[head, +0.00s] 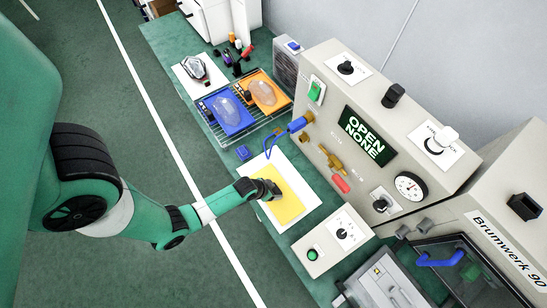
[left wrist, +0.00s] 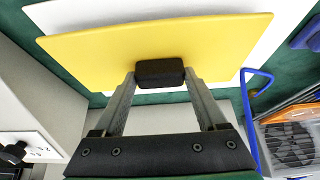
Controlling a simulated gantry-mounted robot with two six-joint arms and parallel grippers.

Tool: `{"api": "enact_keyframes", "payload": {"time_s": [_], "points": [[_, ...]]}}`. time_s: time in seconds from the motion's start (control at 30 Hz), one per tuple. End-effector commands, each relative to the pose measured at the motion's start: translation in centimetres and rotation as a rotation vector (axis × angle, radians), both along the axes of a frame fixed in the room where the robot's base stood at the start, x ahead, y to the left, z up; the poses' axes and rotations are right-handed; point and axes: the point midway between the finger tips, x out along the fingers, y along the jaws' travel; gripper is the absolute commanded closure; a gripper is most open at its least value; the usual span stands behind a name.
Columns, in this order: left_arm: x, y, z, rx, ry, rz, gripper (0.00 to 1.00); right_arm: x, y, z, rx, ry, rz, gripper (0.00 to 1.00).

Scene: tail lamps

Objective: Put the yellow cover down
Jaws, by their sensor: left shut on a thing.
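The yellow cover (head: 288,207) is a flat sheet over the white mat (head: 306,193) on the green bench. In the left wrist view the cover (left wrist: 90,52) fills the upper part, with the white mat (left wrist: 290,12) showing behind it. My left gripper (head: 268,190) is shut on the cover; its fingers (left wrist: 160,74) meet at a black block against the cover's edge. I cannot tell whether the cover touches the mat or hangs just above it. My right gripper is not in view.
The grey test machine (head: 330,120) with its gauge and "OPEN NONE" display stands behind the mat. A blue hose (head: 272,143) loops near the mat's back corner. A wire rack with blue (head: 222,122) and orange (head: 280,101) trays holding clear lamp covers stands further back. A control box (head: 335,238) stands at right.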

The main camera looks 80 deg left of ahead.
Motion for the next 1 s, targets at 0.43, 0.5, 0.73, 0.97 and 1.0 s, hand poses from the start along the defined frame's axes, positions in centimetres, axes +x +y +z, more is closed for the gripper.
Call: {"api": "enact_keyframes", "payload": {"time_s": [0.43,0.5,0.73,0.97,1.0], "points": [[0.0,0.0,0.3,0.0,0.0,0.0,0.0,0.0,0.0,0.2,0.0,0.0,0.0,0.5],[-0.3,-0.1,0.8,0.0,0.0,0.0,0.0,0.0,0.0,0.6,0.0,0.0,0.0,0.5],[-2.4,-0.9,5.5,0.0,-0.001,0.001,0.0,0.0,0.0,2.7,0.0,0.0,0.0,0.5],[-4.6,-1.8,10.0,-0.001,0.001,0.001,0.0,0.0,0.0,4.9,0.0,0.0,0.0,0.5],[-4.8,-1.8,10.4,-0.001,0.001,0.001,0.0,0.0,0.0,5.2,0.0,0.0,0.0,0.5]]}}
